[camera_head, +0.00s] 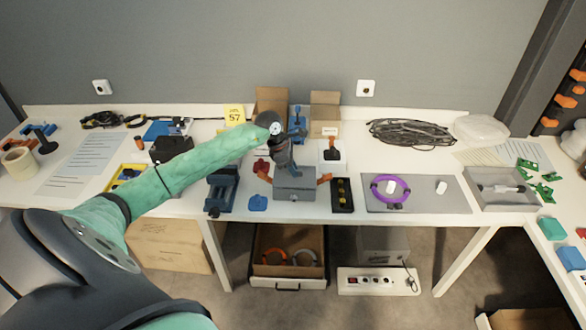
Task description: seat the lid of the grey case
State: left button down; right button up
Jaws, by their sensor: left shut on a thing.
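The grey case (295,190) stands near the front edge of the bench, at the middle of the camera_head view, with orange parts at both sides of its top. My left gripper (284,166) points down over the case. It is shut on what looks like the lid (296,173), at the top of the case. The fingers hide much of the lid, and I cannot tell whether it touches the rim all round. My right gripper is not in view.
A blue vise (221,190) stands left of the case, under my forearm. A black tray (342,195) sits close on the right, then a grey mat (415,201) with a purple ring (390,188). Open cartons (325,115) stand behind. An open drawer (289,260) is below.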

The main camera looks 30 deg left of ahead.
pick_arm(q)
jog(key=shift+f, duration=0.3)
jog(key=c, duration=1.4)
grip_release()
jog(key=shift+r, duration=0.1)
jog(key=shift+a+r+b, duration=0.25)
jog(key=shift+r+b, duration=0.1)
jog(key=shift+b, duration=0.05)
jog(key=b+v, duration=0.2)
jog(key=v, duration=0.3)
jog(key=shift+s+r, duration=0.1)
jog(key=shift+r, duration=0.15)
jog(key=shift+s+a+r, duration=0.15)
jog(key=shift+a+r, duration=0.05)
jog(key=shift+r, duration=0.5)
